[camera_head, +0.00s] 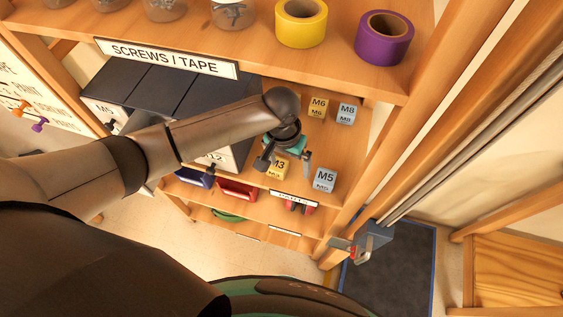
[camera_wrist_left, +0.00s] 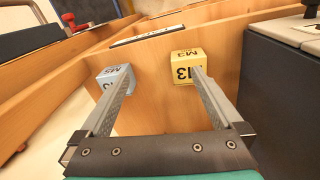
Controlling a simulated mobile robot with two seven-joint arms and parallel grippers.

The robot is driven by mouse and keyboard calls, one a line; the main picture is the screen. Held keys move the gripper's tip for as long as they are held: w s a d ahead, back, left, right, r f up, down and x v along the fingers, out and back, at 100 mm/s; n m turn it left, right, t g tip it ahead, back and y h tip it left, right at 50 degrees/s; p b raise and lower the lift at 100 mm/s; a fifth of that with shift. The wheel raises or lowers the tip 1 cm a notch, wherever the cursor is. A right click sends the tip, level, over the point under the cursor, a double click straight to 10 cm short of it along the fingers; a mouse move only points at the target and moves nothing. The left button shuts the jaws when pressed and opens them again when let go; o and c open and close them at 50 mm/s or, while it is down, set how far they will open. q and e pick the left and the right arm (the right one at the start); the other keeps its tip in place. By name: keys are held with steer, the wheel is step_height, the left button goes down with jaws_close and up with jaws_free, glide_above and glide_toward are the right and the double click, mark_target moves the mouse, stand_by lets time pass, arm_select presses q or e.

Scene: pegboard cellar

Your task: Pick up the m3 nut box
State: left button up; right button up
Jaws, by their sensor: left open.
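The M3 nut box (camera_head: 279,171) is a small yellow cube on the shelf (camera_head: 297,188), partly hidden by my left gripper in the head view. It also shows in the left wrist view (camera_wrist_left: 187,68), lettering upside down. My left gripper (camera_head: 285,164) is open, with nothing between its fingers. In the left wrist view its fingers (camera_wrist_left: 162,73) point towards the shelf; the right fingertip overlaps the M3 box's lower edge and the left one overlaps the M5 box. I cannot tell whether either finger touches a box. My right gripper is not in view.
The pale blue M5 box (camera_head: 325,180) stands to the right of the M3 box. The yellow M6 box (camera_head: 317,107) and blue M8 box (camera_head: 346,112) stand farther back. Dark drawer units (camera_head: 187,95) flank the left side. The labelled upper shelf (camera_head: 345,77) holds tape rolls.

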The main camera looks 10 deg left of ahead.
mark_target(277, 165)
arm_select(q)
steer(key=shift+n+y, duration=0.5)
steer(key=w+a, duration=0.1)
steer(key=w+a+r, duration=0.1)
steer(key=a, duration=0.1)
steer(key=shift+w, duration=0.25)
steer(key=shift+s+a+f+b, duration=0.15)
steer(key=shift+f+b, duration=0.05)
steer(key=shift+f, duration=1.7)
steer(key=shift+s+a+f+b, duration=0.1)
steer(key=shift+s+f+b, duration=0.05)
steer(key=shift+f, duration=1.7)
steer(key=shift+c, duration=0.2)
jaws_close()
